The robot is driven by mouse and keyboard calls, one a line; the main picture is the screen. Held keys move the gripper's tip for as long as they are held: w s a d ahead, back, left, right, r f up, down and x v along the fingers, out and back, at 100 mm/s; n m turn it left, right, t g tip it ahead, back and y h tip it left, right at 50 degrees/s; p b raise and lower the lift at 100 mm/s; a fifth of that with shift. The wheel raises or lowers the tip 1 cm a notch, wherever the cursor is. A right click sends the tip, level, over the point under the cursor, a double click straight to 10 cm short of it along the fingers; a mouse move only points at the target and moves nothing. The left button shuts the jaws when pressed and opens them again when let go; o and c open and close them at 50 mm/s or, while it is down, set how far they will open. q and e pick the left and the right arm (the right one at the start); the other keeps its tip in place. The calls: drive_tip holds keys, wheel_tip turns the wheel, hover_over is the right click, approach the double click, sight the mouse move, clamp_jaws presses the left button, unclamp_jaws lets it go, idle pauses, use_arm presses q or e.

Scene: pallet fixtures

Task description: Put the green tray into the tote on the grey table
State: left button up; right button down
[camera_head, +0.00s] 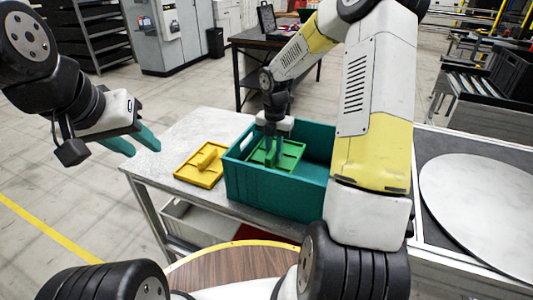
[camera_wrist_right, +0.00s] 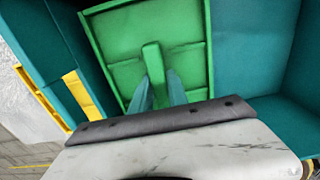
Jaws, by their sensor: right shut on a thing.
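The green tray (camera_head: 288,154) is inside the teal tote (camera_head: 262,188), towards its left end. The tote stands on the grey table (camera_head: 185,140). My right gripper (camera_head: 270,148) reaches down into the tote and is shut on the tray's raised middle handle. The right wrist view shows the green tray (camera_wrist_right: 190,25) between the tote walls, with the gripper fingers (camera_wrist_right: 160,90) on either side of its handle. Whether the tray touches the tote floor cannot be told. My left gripper (camera_head: 135,142) is open and empty in the air, left of the table.
A yellow tray (camera_head: 201,166) with a handle lies on the grey table just left of the tote. A grey bin (camera_head: 195,220) is on the shelf below. A round pale disc (camera_head: 480,200) lies on a dark surface at the right. The tote's right part looks empty.

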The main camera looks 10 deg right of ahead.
sight(274, 166)
drive_tip(key=shift+f, duration=3.15)
drive_tip(key=c, duration=1.3)
unclamp_jaws()
drive_tip(key=shift+f, duration=0.1)
